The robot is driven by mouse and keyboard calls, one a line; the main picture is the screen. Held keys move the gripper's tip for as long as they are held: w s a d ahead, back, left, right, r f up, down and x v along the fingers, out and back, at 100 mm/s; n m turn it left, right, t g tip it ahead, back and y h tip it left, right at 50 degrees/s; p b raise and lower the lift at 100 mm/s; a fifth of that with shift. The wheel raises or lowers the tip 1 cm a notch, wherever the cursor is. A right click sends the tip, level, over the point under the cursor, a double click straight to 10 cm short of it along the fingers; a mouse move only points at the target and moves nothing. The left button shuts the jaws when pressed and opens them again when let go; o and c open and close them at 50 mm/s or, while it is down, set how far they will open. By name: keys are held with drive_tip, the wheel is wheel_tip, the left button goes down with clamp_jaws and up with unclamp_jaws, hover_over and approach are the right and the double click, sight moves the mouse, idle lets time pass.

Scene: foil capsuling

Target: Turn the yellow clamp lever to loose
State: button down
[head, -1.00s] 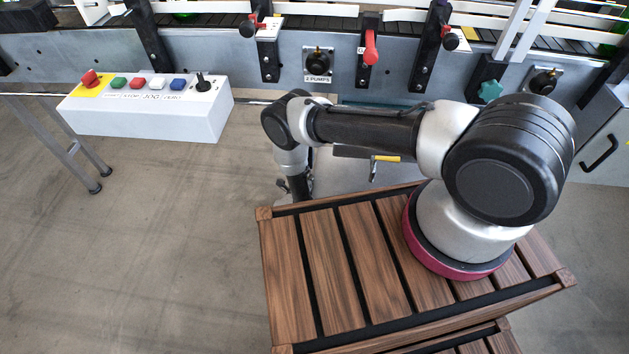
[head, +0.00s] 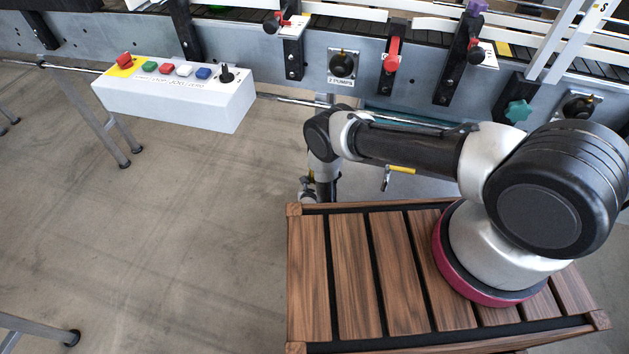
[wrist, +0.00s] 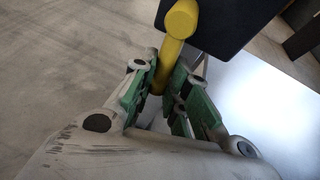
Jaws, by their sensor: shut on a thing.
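The yellow clamp lever (wrist: 172,60) shows in the wrist view, with a rounded knob at its upper end and a shaft running down between my fingers. My gripper (wrist: 160,84) is shut on the shaft, with green pads on both sides of it. The knob stands clear beyond the fingertips. The lower end of the shaft is hidden between the fingers. In the head view my gripper (head: 308,190) hangs low, left of my base and beyond the deck edge, too small to make out its fingers. I cannot make out the held lever there.
A dark panel (wrist: 225,22) lies close behind the lever. In the head view a white button box (head: 180,103) juts out left of my arm. Red levers (head: 393,50) and black knobs line the conveyor front. A yellow-topped handle (head: 403,170) shows below my forearm.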

drive_tip(key=shift+a, duration=0.15)
idle(0.4)
drive_tip(key=c, duration=1.4)
unclamp_jaws()
drive_tip(key=v, duration=1.2)
drive_tip(key=shift+f, duration=0.1)
